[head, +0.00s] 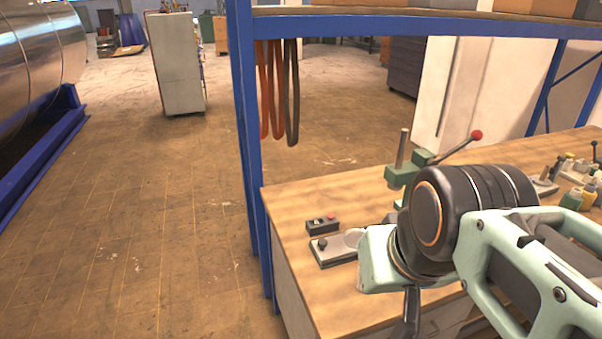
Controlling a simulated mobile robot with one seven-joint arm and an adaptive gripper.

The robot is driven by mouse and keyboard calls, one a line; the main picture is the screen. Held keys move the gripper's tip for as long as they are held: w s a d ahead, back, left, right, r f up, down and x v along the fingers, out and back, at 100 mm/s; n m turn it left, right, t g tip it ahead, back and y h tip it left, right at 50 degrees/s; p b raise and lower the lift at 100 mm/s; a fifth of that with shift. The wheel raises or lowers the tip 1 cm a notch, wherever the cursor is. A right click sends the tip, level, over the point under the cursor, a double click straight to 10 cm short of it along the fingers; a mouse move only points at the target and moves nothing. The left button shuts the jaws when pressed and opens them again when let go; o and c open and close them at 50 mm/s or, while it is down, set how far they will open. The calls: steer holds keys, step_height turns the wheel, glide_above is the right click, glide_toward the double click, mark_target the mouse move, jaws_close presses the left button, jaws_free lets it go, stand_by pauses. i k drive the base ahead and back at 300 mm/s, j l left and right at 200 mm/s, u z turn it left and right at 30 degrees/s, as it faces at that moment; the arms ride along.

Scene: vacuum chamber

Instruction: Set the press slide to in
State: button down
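A small press with a green head (407,172), a grey column (402,150) and a lever ending in a red knob (476,136) stands on the wooden workbench (345,200). Left of my wrist, a flat grey plate with a dark round knob (334,247) lies on the bench. My arm hides its right end, so I cannot tell whether it is the press slide or whether it is in or out. My gripper (411,312) shows only as a dark piece below my wrist, near the bench front. Its fingertips are not clear.
Open floor lies left.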

mark_target(335, 246)
steer(key=i+l+u, duration=0.35)
steer(key=l+u, duration=0.15)
steer(key=l, duration=0.25)
steer(key=k+l+z, duration=0.15)
steer(key=l+z, duration=0.15)
steer(key=l, duration=0.15)
steer(key=j+u, duration=0.15)
steer(key=i+j+u, duration=0.15)
steer(key=j, duration=0.2)
